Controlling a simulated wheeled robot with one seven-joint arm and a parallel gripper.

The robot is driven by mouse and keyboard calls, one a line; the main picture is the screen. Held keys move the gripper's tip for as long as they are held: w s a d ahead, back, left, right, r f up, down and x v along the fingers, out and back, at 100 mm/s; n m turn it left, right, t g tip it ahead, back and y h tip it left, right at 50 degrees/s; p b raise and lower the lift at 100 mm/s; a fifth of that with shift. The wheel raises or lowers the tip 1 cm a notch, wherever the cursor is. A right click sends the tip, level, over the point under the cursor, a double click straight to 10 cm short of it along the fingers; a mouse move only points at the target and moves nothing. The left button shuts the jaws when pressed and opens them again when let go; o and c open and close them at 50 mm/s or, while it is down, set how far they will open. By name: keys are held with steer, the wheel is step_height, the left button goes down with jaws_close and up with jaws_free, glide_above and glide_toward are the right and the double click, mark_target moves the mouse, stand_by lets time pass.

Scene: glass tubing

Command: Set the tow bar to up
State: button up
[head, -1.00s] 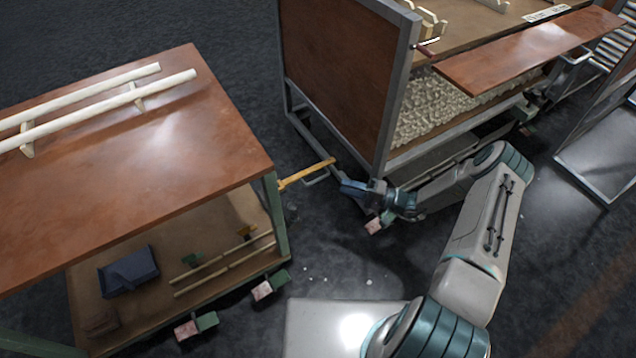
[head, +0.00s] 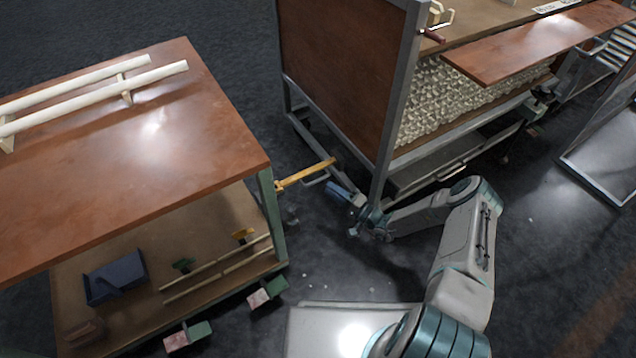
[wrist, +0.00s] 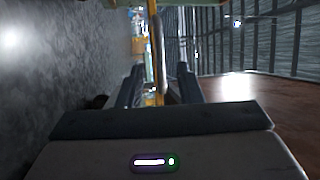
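The tow bar (head: 305,173) is a yellow bar with a grey loop handle (head: 316,181) beside it. It spans the gap between the green-legged cart on the left and the grey-framed cart on the right, low down and sloping slightly in the picture. My gripper (head: 333,188) is just right of and below the bar in the head view. In the wrist view its two dark fingers (wrist: 160,84) stand apart, with the yellow bar (wrist: 151,62) and the grey handle (wrist: 157,45) ahead, between them in the picture. I cannot tell whether they touch.
The left cart (head: 215,130) carries white tubes (head: 95,98) on top and a blue bin (head: 115,277) below. The right cart's brown panel (head: 345,75) and grey post (head: 398,110) stand close to my arm.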

mark_target(318, 180)
steer(key=b+x, duration=0.1)
steer(key=x, duration=0.5)
steer(key=shift+w+a+r+b, duration=0.1)
steer(key=shift+w+a+b, duration=0.1)
steer(key=shift+b, duration=0.1)
steer(key=shift+s, duration=0.1)
jaws_close()
